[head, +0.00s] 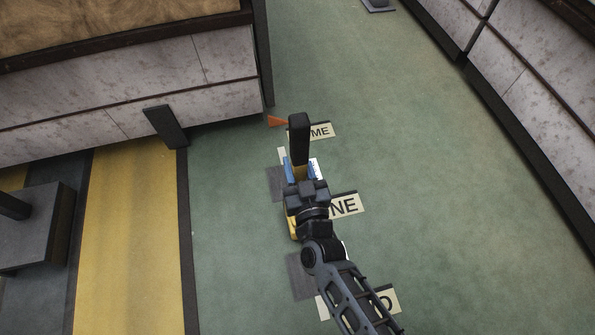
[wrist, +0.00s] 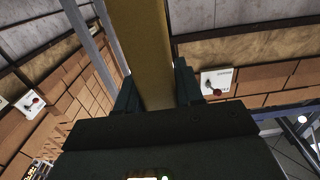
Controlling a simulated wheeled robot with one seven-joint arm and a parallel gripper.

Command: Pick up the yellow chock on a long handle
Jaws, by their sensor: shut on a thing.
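The yellow chock on a long handle (head: 293,226) shows in the head view, partly hidden behind my gripper and arm. Its handle has a yellow shaft and a thick black end that sticks out past the jaws. In the wrist view the yellow shaft (wrist: 145,50) runs up between the fingers of my gripper (wrist: 156,88). I cannot tell whether the chock touches the floor.
Lettered cards (head: 345,205) and dark grey patches lie on the green floor. An orange piece (head: 277,121) is beside the handle's black end. A pale-panelled counter (head: 130,85) stands at left, and pale panels (head: 545,115) line the right. The floor between is mostly clear.

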